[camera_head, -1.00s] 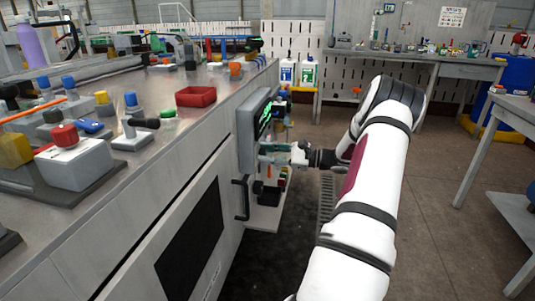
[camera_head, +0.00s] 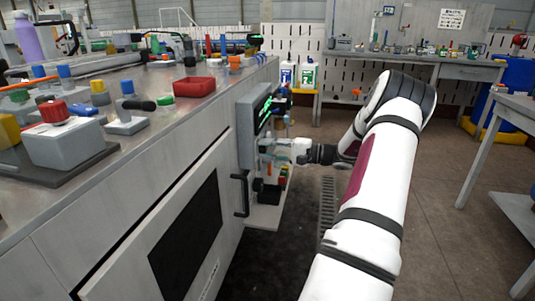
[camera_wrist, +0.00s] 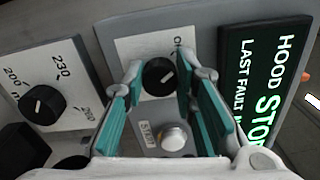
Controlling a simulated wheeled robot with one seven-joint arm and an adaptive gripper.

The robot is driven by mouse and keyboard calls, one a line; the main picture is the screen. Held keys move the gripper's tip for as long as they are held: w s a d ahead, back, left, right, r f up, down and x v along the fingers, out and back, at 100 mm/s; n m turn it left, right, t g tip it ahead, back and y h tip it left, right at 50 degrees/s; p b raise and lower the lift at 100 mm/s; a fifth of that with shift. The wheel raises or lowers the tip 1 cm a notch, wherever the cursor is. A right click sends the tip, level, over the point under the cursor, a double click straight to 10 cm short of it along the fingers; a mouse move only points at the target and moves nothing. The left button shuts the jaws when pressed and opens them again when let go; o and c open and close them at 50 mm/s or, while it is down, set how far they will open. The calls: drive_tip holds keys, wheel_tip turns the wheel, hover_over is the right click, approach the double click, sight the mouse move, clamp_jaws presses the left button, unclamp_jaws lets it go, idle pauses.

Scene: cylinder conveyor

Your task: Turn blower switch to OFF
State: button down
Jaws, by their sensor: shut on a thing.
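In the wrist view, a round black knob (camera_wrist: 158,77) with a pale pointer line sits on a white label plate (camera_wrist: 128,46). It matches a switch; its lettering is mostly hidden, with only an "O" near the upper right. My gripper (camera_wrist: 160,72) has its two teal-padded fingers on either side of this knob, shut on it. In the head view, my gripper (camera_head: 278,149) reaches the control panel on the bench's end face, below the dark display (camera_head: 263,112). The knob cannot be made out there.
A silver push button (camera_wrist: 173,137) sits just below the knob. A second black dial (camera_wrist: 42,104) with numbers is at left, and a green-lit "HOOD STOP" display (camera_wrist: 262,85) at right. A black door handle (camera_head: 240,195) stands out from the bench front.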

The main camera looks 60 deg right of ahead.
drive_tip(key=shift+f+n+b, duration=0.1)
drive_tip(key=shift+n+b, duration=0.4)
drive_tip(key=shift+n, duration=0.3)
drive_tip(key=c, duration=1.3)
unclamp_jaws()
drive_tip(key=v, duration=1.2)
drive_tip(key=shift+s+d, duration=0.1)
